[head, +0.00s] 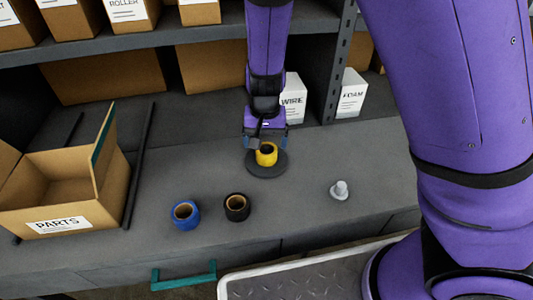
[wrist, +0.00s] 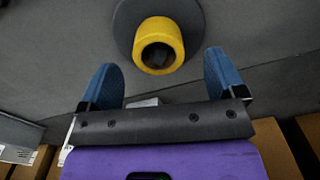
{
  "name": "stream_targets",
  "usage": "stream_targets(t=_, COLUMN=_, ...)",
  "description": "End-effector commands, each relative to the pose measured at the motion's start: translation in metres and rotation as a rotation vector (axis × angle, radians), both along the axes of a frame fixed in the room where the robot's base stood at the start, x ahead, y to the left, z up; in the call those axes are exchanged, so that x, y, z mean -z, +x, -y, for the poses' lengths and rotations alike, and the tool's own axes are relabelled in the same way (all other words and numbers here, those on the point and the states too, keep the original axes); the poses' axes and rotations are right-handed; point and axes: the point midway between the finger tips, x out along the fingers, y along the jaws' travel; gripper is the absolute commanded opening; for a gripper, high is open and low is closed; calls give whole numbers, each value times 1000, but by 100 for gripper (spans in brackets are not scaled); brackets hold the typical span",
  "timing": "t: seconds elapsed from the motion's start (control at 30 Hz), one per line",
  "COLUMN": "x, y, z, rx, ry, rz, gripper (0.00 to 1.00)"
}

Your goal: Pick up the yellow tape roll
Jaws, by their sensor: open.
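The yellow tape roll (head: 267,158) stands on a round dark grey disc (head: 268,171) on the grey bench, with its hole facing up. My gripper (head: 265,143) is just above and behind the roll in the head view, pointing down. In the wrist view, the roll (wrist: 159,46) sits ahead of the open gripper (wrist: 160,80), roughly centred between its two blue fingers. The fingers do not appear to touch the roll. The disc (wrist: 125,22) shows partly behind the roll.
A blue tape roll (head: 186,214) and a black tape roll (head: 237,207) lie to the front left. A light grey bolt-like piece (head: 340,190) is at right. An open PARTS box (head: 60,192) stands at left. WIRE (head: 293,98) and FOAM (head: 352,94) boxes are behind.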

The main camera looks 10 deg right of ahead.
Motion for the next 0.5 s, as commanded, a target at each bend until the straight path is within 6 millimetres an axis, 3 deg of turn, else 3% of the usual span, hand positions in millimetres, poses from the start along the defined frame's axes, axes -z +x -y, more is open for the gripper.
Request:
stream_targets(t=0.3, x=39, y=4, z=5, rx=1, ry=-3, rz=-2, gripper=89)
stream_targets(t=0.5, x=49, y=4, z=4, rx=0, ry=-1, rz=0, gripper=89)
